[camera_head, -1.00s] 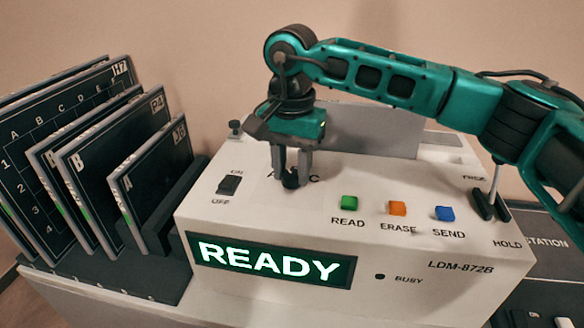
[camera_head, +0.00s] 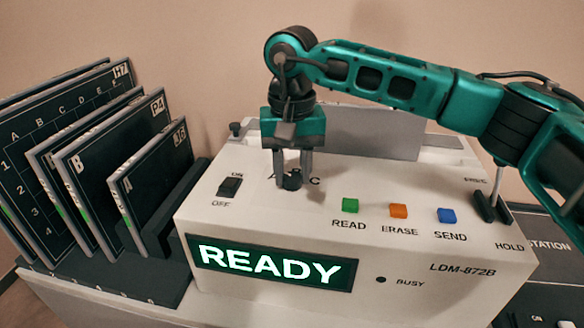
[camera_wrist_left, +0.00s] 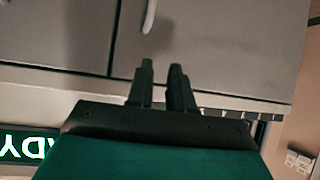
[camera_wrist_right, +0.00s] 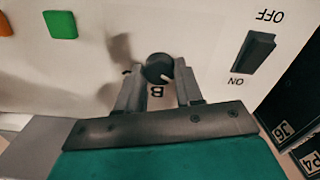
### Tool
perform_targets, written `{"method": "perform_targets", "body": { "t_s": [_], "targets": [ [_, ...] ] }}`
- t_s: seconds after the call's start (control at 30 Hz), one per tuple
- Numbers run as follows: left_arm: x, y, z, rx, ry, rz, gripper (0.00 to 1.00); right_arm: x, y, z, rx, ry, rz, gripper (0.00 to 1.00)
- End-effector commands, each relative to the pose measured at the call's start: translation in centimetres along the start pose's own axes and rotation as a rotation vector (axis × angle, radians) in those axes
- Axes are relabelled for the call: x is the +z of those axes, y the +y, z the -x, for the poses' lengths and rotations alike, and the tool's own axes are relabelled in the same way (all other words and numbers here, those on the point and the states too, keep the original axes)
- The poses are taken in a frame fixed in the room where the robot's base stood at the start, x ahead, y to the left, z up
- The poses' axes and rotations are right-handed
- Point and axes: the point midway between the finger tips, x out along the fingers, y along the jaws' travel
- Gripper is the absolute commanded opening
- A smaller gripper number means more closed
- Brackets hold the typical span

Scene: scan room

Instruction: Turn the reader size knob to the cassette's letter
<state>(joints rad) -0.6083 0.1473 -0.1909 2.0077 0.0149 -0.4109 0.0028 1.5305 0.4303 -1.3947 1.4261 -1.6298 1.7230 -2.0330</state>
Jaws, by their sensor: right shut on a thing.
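The black size knob (camera_head: 292,179) is on top of the white reader (camera_head: 400,245). My right gripper (camera_head: 293,165) points down with its fingers around the knob, shut on it. In the right wrist view, the knob (camera_wrist_right: 158,68) sits between the fingers; its white mark slants to the lower right, and the letter B shows below it. In the head view the letter C shows right of the knob. Cassettes marked A (camera_head: 150,185) and B (camera_head: 110,165) stand in a dark rack. My left gripper (camera_wrist_left: 161,68) is empty, its fingertips slightly apart, seen only in the left wrist view.
The ON/OFF switch (camera_head: 230,186) is left of the knob. Green READ (camera_head: 350,205), orange ERASE (camera_head: 398,210) and blue SEND (camera_head: 445,215) buttons are to its right. The display (camera_head: 270,264) says READY. A lever (camera_head: 492,200) stands near HOLD.

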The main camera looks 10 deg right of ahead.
Motion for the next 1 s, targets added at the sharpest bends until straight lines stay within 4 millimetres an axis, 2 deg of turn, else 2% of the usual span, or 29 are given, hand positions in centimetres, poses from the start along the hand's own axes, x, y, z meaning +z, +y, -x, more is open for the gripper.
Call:
{"method": "perform_targets", "body": {
  "t_s": [0.27,0.3,0.53,0.83,1.0],
  "targets": [
    [0.0,0.0,0.0,0.0,0.001,-0.001,0.21,0.0,0.0,0.1,-0.001,0.003,0.003,0.05],
    [-0.1,0.0,0.0,0.0,0.001,-0.001,0.21,0.0,0.0,0.1,-0.001,0.003,0.003,0.39],
    [-0.1,0.0,0.0,0.0,0.001,-0.001,0.21,0.0,0.0,0.1,0.0,0.002,0.002,0.6],
    [-0.1,0.0,0.0,-0.001,0.002,-0.001,0.21,0.0,0.0,0.3,0.0,0.002,0.001,0.61],
    [-0.2,-0.1,0.1,-0.001,0.003,-0.001,0.21,-0.1,-0.1,2.6,-0.001,0.004,0.001,0.61]
  ]
}}
